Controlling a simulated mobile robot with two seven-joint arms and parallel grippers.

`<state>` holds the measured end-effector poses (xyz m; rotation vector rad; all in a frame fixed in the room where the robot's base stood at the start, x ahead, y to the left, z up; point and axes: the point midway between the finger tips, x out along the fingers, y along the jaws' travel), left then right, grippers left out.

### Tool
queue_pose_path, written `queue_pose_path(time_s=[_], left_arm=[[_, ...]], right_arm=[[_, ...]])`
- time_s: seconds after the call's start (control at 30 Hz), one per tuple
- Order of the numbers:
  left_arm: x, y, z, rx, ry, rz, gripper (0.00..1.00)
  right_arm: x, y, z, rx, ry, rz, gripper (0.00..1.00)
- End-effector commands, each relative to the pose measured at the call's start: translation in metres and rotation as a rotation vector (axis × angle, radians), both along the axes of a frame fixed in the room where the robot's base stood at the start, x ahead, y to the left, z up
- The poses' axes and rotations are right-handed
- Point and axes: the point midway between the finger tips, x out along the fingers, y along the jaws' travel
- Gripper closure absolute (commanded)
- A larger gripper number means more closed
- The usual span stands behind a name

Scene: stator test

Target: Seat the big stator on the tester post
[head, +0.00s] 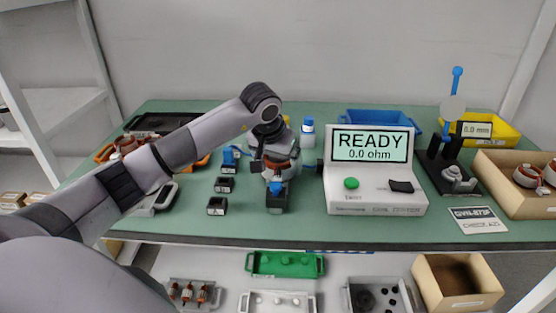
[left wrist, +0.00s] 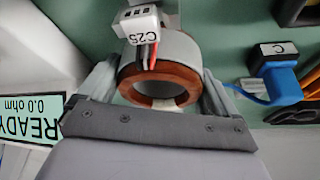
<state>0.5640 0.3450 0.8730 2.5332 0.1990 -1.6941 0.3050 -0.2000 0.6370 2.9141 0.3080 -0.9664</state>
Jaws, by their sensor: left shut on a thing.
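My left gripper (head: 276,150) is shut on the big stator (head: 281,148), a grey ring with a copper-brown winding, above the green bench left of the tester (head: 374,202). In the left wrist view the gripper (left wrist: 162,82) has a finger on each side of the stator (left wrist: 183,47), and its open bore faces the camera. A white connector marked C25 (left wrist: 139,26) with red and black wires overlaps the ring's far side. The tester display reads READY, 0.0 ohm. I cannot make out the tester post. My right gripper is not in view.
Small black blocks (head: 217,206) stand left of the stator, and a blue bottle (head: 307,133) stands behind. A gauge stand (head: 447,170) and a cardboard box (head: 491,176) with stators are at the right. A blue tray (head: 374,118) lies behind the tester.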

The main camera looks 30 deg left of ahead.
Motion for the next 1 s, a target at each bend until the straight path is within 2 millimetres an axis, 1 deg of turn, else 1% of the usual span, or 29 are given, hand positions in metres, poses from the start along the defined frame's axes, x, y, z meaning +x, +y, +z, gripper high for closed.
queue_pose_path(time_s=[0.3, 0.6, 0.63, 0.8, 0.83, 1.0], left_arm=[[0.001, 0.001, -0.005, -0.001, -0.007, 0.001, 0.81], [0.001, 0.0, -0.005, -0.001, -0.007, 0.001, 0.81], [0.001, 0.0, -0.006, -0.001, -0.007, 0.001, 0.0], [0.001, 0.0, -0.007, -0.001, -0.004, 0.001, 0.0], [-0.001, 0.0, -0.01, 0.0, 0.004, 0.0, 0.0], [0.0, 0.0, -0.01, 0.0, 0.003, 0.0, 0.0]], right_arm=[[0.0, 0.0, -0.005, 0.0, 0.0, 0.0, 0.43], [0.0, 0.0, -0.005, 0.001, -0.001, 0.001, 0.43], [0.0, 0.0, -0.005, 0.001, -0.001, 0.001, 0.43], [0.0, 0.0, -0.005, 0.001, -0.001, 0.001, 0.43], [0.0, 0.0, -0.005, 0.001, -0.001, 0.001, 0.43], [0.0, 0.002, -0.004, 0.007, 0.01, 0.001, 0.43]])
